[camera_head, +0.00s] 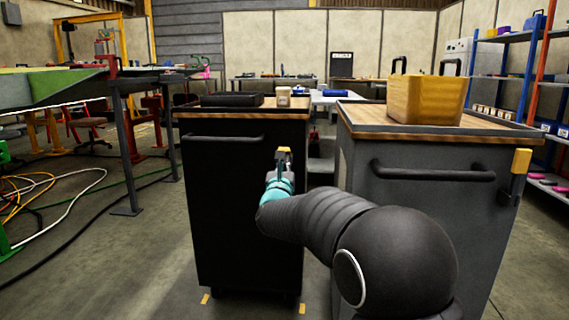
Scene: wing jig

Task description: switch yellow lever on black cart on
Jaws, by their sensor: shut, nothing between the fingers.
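The black cart (235,220) stands left of centre, with a wooden top and a dark handle bar on its front. A small yellow piece (284,149), apparently the tip of its lever, shows near the upper right of the cart's front. My gripper (284,162) is shut and empty. It is at this spot, just below the yellow tip in the picture, and overlaps it. I cannot tell whether they touch. The rest of the lever is hidden by my gripper, and its exact tilt is unclear.
A grey cart (400,225) stands close on the right, with its own yellow-tipped lever (520,163) and a yellow box (425,98) on top. A dark tray (232,99) and a cup (283,97) sit on the black cart. Cables (50,205) lie on the floor at left.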

